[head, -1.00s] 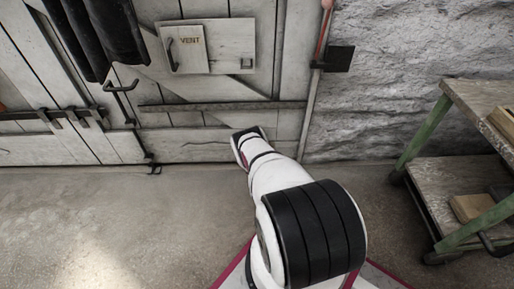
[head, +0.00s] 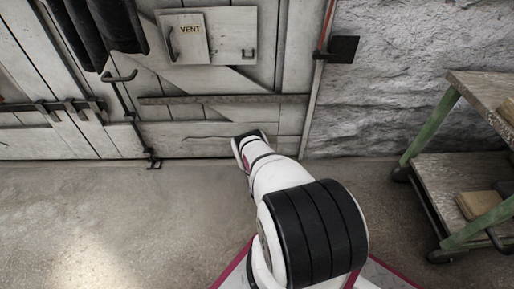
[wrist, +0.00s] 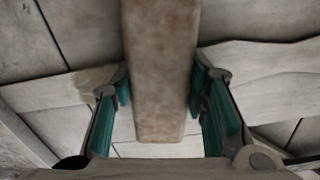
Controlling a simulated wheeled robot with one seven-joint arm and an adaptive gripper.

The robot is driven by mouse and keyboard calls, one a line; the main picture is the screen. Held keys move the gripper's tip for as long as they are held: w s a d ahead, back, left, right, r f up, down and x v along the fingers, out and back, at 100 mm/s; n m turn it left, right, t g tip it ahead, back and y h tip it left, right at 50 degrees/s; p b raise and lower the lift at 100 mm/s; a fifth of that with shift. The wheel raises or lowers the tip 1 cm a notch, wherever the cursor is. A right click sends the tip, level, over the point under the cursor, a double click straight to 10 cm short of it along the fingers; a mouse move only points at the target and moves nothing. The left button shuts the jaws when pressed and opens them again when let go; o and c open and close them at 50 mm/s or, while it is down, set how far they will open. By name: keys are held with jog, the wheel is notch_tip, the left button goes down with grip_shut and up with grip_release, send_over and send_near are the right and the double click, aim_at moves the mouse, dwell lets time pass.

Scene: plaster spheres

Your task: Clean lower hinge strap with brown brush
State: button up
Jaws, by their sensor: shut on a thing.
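A brown block-like body, which I take to be the brown brush (wrist: 160,65), runs down the middle of the wrist view. My gripper (wrist: 160,98) has its green-padded fingers on both sides of it and is shut on it. The brush's bristles are not visible. In the head view my arm reaches toward the grey-white plank door and hides the gripper and brush. A long dark horizontal strap (head: 222,98), which seems to be the lower hinge strap, crosses the door below the vent panel, above my arm's end. I cannot tell whether the brush touches it.
The vent panel (head: 205,38) and a dark pull handle (head: 120,77) are on the door. A dark plate (head: 342,48) juts out beside the frame. A green-legged wooden cart (head: 465,180) stands at the right. The concrete floor (head: 130,215) at the left is clear.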

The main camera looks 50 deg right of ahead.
jog(key=shift+r, duration=0.15)
jog(key=r+p, duration=0.3)
jog(key=r, duration=0.1)
jog(key=shift+s+d+p, duration=0.25)
jog(key=shift+s+p, duration=0.1)
jog(key=shift+p, duration=0.05)
dwell(0.3)
jog(key=shift+s+a+f+b, duration=0.15)
jog(key=shift+a+f+b, duration=0.25)
jog(key=shift+f, duration=0.15)
jog(key=shift+s+a+f+b, duration=0.15)
jog(key=shift+a+f+b, duration=0.1)
jog(key=shift+f+b, duration=0.2)
jog(key=shift+s+a, duration=0.1)
jog(key=shift+b+x, duration=0.6)
jog(key=shift+x, duration=0.3)
jog(key=shift+f, duration=0.15)
